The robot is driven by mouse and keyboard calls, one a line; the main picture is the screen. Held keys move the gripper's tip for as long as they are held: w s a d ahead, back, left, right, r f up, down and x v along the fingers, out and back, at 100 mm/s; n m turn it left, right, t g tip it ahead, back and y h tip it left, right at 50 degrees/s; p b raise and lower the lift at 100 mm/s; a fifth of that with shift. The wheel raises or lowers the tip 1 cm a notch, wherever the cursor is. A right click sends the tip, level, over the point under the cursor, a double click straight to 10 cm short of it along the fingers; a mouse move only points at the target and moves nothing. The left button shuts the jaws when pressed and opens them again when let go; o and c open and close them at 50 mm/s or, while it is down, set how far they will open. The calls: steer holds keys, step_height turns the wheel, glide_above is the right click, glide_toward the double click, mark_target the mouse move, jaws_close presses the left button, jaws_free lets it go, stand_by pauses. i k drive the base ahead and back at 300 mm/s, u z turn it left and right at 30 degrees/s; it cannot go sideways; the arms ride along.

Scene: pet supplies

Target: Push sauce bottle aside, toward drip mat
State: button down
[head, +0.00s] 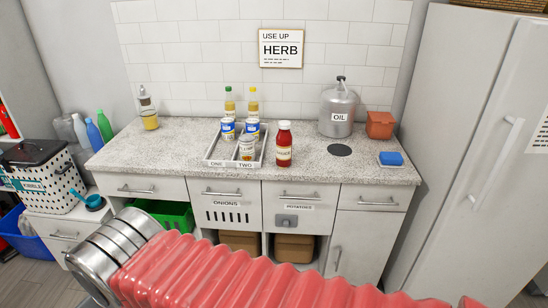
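The sauce bottle (284,152), red with a white cap and a pale label, stands upright on the speckled counter near its front. It is just right of a divided tray (207,150); I cannot tell whether they touch. The drip mat, seen as a flat dark round disc (340,150), lies on the counter to the right of the bottle, with bare counter between them. My arm, with pink bellows and metal rings, crosses the bottom of the head view in front of the cabinets. My gripper itself does not show.
An oil can (338,108) stands behind the mat. A terracotta pot (380,125) and a blue sponge (391,158) on a pale dish are to the right. A pump bottle (149,115) is far left.

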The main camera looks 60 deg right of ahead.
mark_target(283, 137)
steer(key=z, duration=0.35)
steer(key=i, duration=0.6)
steer(key=z, duration=0.95)
steer(key=i, duration=0.7)
steer(key=z, duration=0.45)
